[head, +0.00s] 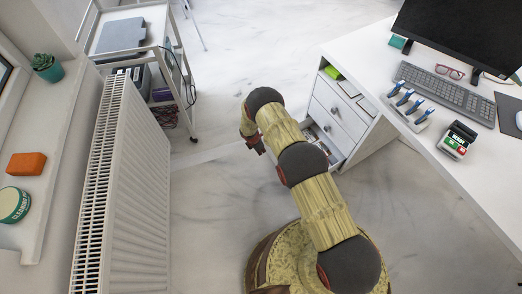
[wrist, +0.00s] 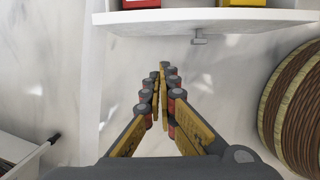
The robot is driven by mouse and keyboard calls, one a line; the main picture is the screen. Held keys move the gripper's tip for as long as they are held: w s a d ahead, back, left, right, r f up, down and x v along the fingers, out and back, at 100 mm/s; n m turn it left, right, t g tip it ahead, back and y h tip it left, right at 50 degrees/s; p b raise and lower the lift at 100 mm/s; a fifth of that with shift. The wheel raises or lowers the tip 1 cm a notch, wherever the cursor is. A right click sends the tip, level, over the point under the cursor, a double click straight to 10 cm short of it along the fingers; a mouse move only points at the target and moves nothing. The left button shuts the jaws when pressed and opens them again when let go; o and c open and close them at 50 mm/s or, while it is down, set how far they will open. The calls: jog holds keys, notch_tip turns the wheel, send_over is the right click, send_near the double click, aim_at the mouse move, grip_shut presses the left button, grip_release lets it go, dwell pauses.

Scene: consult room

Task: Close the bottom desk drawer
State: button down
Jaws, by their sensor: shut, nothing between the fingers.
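The bottom desk drawer (head: 336,152) is pulled out from the white drawer unit under the desk in the head view. My arm hides part of it. In the wrist view its white front edge (wrist: 225,17) crosses the top, with a small grey handle (wrist: 200,38) below and red and yellow items inside. My gripper (head: 258,149) is left of the drawer front in the head view. In the wrist view my gripper (wrist: 163,72) is shut and empty, its fingers over bare floor just short of the front; no contact shows.
The two drawers above (head: 335,108) look closed. A white radiator (head: 150,180) and a wheeled trolley (head: 187,95) stand at the left. The desk top (head: 440,140) reaches out at the right. Floor between trolley and drawer unit is clear.

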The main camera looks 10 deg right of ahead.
jog(key=w+d+f+b, duration=0.2)
jog(key=d+f+b, duration=0.1)
jog(key=d+f, duration=0.2)
jog(key=shift+f, duration=0.25)
jog(key=shift+d, duration=0.15)
